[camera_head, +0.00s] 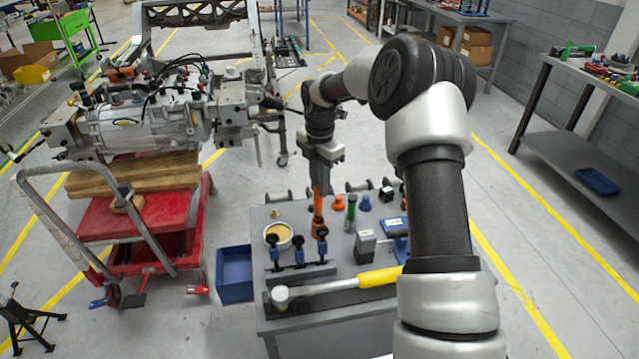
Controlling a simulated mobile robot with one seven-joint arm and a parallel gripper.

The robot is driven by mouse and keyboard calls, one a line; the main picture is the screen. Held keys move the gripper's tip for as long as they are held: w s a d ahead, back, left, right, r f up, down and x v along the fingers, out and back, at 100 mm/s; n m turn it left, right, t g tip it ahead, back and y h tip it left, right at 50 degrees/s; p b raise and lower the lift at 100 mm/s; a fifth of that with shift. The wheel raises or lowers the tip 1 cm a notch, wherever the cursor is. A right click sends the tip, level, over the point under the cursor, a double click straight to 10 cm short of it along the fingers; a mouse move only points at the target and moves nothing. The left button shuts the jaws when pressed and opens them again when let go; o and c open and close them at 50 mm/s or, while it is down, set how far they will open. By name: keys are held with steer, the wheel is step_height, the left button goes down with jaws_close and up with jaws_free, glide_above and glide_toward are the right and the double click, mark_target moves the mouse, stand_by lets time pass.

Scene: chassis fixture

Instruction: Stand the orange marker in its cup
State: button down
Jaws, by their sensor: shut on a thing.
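My gripper (319,172) is above the grey bench, pointing down, and shut on the orange marker (317,200). The marker hangs upright below the fingers. Its lower end meets or lines up with a wider orange shape (318,227) on the bench. I cannot tell whether that shape is a cup or part of the marker, or whether the two touch. A green marker-like piece (351,210) stands upright just to the right. A white round container with tan contents (278,236) stands to the left.
Blue-topped dark clamps (298,249) stand in front of the marker. A grey block (365,245) and small orange and blue pieces (364,203) sit to the right. A blue bin (235,275) is left of the bench.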

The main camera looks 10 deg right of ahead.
steer(key=shift+f+b, duration=1.2)
steer(key=shift+f, duration=1.4)
steer(key=c, duration=1.5)
jaws_free()
steer(key=shift+c, duration=0.2)
steer(key=shift+r, duration=0.1)
step_height(320, 180, up, 9)
steer(key=p, duration=0.6)
steer(key=shift+p, duration=0.3)
